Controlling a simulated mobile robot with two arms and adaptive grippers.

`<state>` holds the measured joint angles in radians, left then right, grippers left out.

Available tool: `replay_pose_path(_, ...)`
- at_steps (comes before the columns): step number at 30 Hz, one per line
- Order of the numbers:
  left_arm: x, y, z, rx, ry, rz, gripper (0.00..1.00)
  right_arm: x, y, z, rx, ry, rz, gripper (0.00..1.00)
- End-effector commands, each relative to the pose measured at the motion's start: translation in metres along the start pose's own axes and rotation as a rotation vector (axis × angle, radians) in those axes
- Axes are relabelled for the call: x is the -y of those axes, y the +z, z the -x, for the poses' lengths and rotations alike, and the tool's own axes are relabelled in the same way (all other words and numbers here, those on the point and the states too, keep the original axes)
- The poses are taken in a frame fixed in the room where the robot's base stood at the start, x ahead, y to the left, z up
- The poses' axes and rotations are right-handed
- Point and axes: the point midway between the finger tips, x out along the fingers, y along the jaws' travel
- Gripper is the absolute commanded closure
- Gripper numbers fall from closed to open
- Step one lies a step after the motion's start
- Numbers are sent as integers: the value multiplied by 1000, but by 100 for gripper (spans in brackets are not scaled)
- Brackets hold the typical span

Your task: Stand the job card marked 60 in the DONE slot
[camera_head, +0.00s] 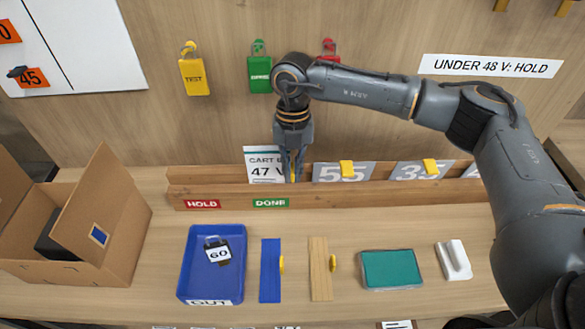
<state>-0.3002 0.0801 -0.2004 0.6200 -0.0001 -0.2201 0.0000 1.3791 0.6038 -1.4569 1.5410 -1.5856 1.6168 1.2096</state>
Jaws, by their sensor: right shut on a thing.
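My right gripper (291,162) points down at the wooden rack (400,194), above and a little right of the green DONE label (270,203). It is shut on a narrow yellow tab (293,178); what the tab belongs to is mostly hidden. A white card (262,172) reading "CART" and "47 V" stands beside and partly behind the gripper, its right part covered. The red HOLD label (203,204) is left of DONE. A dark tag marked 60 (219,254) lies in the blue OUT tray (187,262). No job card face marked 60 is readable. My left gripper is not in view.
Grey cards 55 (330,174) and 35 (405,173) with yellow tabs stand to the right in the rack. A wall sign (490,66) reads "UNDER 48 V: HOLD". An open cardboard box (115,225) is at left.

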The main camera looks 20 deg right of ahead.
Motion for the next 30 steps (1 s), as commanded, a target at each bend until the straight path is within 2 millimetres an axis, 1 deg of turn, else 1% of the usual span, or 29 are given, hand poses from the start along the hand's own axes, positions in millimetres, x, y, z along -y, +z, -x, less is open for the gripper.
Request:
replay_pose_path(9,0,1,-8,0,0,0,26,0,2,-10,0,0,0,100)
replay_pose_path(18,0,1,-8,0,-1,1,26,0,2,-10,0,0,0,100)
replay_pose_path(19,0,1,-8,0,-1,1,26,0,2,-10,0,0,0,88)
replay_pose_path(22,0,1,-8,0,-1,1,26,0,2,-10,0,0,0,68)
replay_pose_path(23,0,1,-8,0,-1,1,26,0,2,-10,0,0,0,66)
replay_pose_path(29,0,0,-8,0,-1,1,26,0,2,-10,0,0,0,66)
replay_pose_path(30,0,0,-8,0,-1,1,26,0,2,-10,0,0,0,58)
